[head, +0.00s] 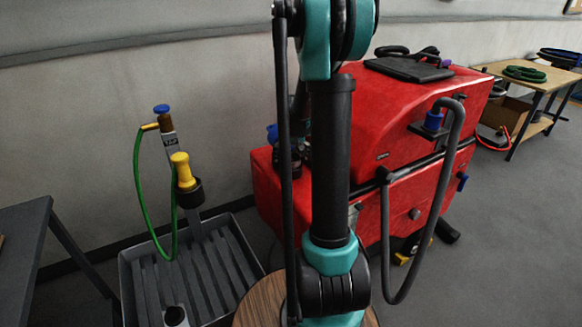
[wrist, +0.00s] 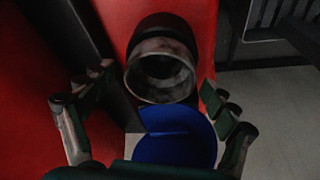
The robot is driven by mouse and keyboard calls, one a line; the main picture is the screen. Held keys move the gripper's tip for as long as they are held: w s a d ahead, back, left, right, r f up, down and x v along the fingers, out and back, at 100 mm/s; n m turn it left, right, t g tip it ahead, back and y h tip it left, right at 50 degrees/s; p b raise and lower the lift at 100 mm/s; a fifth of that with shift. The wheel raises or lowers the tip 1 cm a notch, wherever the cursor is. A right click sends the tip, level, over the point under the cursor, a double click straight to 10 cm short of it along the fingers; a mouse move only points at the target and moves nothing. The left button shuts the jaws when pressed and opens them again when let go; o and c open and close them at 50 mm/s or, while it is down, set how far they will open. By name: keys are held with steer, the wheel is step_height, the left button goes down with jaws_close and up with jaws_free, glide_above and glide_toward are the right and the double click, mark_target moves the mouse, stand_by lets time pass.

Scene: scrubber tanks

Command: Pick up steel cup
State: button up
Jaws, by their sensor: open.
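A dark grey, metal-rimmed round piece (wrist: 160,85) shows its open mouth in the wrist view, against red bodywork. It looks like the steel cup, but I cannot tell whether it is a loose cup or a fixed fitting. My gripper (wrist: 158,88) is open, with one finger on each side of the view. The round piece lies between and beyond the fingertips, and no contact is visible. In the head view my own arm covers much of the middle, and I cannot clearly make out the cup there.
A blue round part (wrist: 178,145) sits just below the metal piece. The red scrubber machine (head: 420,90) stands behind my arm, with a grey hose (head: 450,150) on its right. A grey slatted tray (head: 130,285) and a green hose (head: 138,190) are at left. Open floor lies right.

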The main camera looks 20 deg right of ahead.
steer(key=shift+w+f, duration=0.1)
steer(key=shift+f, duration=0.3)
steer(key=c, duration=1.2)
steer(key=shift+r, duration=0.1)
steer(key=shift+c, duration=0.2)
